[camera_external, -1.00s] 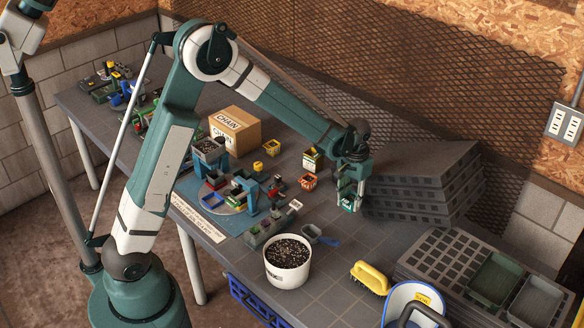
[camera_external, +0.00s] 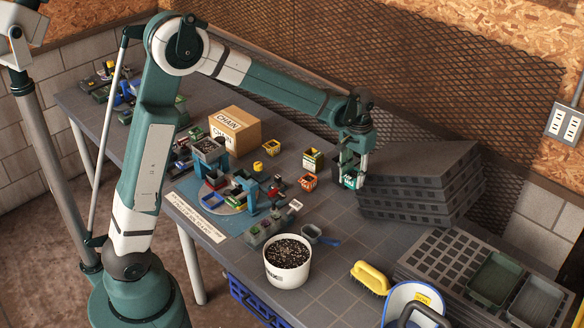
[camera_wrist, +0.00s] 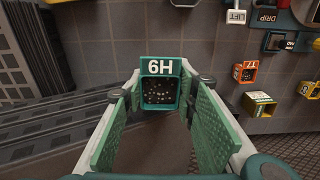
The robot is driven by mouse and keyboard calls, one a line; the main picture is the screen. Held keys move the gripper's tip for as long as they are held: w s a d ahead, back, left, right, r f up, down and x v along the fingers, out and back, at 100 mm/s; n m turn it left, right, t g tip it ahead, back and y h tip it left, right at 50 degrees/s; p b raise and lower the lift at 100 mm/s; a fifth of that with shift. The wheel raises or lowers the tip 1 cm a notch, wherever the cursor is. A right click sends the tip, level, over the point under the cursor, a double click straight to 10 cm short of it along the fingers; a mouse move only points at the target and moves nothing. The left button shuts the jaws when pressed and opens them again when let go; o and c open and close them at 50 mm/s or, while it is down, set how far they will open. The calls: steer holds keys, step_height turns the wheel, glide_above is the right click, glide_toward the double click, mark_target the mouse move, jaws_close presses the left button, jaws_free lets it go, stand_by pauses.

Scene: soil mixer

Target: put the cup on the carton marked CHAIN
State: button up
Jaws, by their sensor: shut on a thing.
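The teal cup in my gripper shows in the wrist view (camera_wrist: 160,92), with a "6H" label on its rim and dark, speckled contents. It also shows small and partly hidden in the external view (camera_external: 350,182). My gripper (camera_external: 353,172) is shut on the cup and holds it above the table, left of the stacked black trays. The cardboard carton marked CHAIN (camera_external: 236,125) stands on the table, left of my gripper and well apart from it. Its top looks bare.
An orange cup (camera_external: 309,182), a yellow-green cup (camera_external: 313,160) and a yellow cup (camera_external: 271,147) stand between carton and gripper. Stacked black trays (camera_external: 419,185) rise close on the right. A white soil bucket (camera_external: 287,273) stands in front. Small bins crowd the blue mat (camera_external: 190,190).

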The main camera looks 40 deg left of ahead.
step_height(320, 180, up, 9)
steer(key=w+a+n+p, duration=0.2)
steer(key=w+a, duration=0.2)
steer(key=a, duration=0.7)
steer(key=w+a+n+p, duration=0.15)
steer(key=w+a, duration=0.25)
steer(key=a, duration=0.7)
steer(key=w+a+n+p, duration=0.1)
steer(key=w+a+p, duration=0.15)
steer(key=a, duration=0.85)
steer(key=s+a+n+p, duration=0.2)
steer(key=a, duration=1.7)
steer(key=s+a+n+p, duration=0.2)
steer(key=a+n+p, duration=0.1)
steer(key=a, duration=1.7)
steer(key=shift+s+a+f, duration=0.15)
steer(key=shift+s+f, duration=0.05)
steer(key=shift+f, duration=1.25)
steer(key=shift+s+a+f, duration=0.1)
steer(key=shift+s+f, duration=0.05)
steer(key=shift+f, duration=1.25)
steer(key=shift+f, duration=3.15)
